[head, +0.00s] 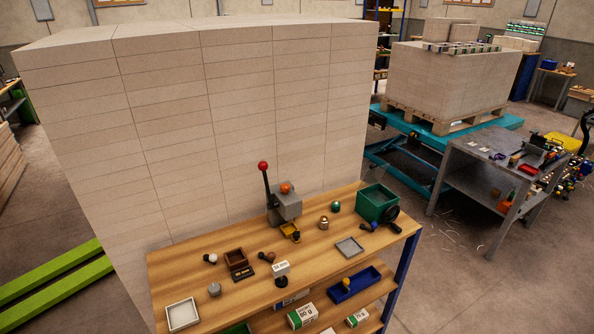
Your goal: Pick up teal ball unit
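A small teal ball unit (335,206) stands on the wooden workbench (222,299), right of the middle and left of the green bin. It looks like a rounded teal top, too small to make out its base clearly. Nothing touches it in this view. Neither of my grippers shows in the head view.
A lever press (285,205) with a red knob stands behind left of the ball. A tall ream stack (220,120) rises behind the bench.

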